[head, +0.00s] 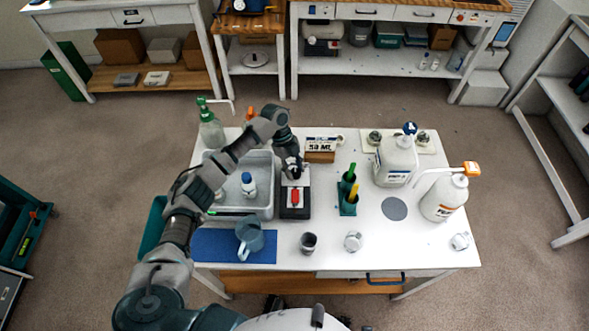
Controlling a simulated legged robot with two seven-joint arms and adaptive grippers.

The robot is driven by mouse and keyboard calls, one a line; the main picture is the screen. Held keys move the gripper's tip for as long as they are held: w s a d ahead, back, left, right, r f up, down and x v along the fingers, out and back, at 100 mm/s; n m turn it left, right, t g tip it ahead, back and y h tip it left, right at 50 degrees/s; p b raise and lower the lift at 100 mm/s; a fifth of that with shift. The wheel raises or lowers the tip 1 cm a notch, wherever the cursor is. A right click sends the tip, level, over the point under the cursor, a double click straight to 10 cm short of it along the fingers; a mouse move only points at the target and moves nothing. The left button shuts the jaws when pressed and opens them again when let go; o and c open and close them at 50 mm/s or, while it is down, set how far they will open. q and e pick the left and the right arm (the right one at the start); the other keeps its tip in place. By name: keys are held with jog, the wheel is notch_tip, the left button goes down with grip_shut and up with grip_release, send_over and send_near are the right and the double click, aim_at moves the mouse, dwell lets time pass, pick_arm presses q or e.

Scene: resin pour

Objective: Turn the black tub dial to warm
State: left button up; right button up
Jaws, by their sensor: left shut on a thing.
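A grey tub (228,207) stands at the left of the white table, with a white, blue-capped bottle (248,184) in it. Against the tub's right side is a small control unit (303,212) with a black base, a white upper part and a red switch (295,198). My left arm reaches over the tub from the left. My left gripper (294,170) points down at the upper part of this unit and is shut on the black dial there. The fingers mostly hide the dial, so its setting cannot be read. My right gripper is out of view.
A blue mat (212,246) bears a clear jug (249,232). A green pump bottle (210,128) stands behind the tub. Small cups stand in front.

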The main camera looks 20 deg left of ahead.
pick_arm(q)
jog(key=shift+f, duration=0.1)
jog(key=o, duration=1.1)
jog(key=shift+o, duration=0.2)
jog(key=shift+w+a, duration=0.1)
jog(key=v, duration=1.2)
jog(key=shift+w+f, duration=0.1)
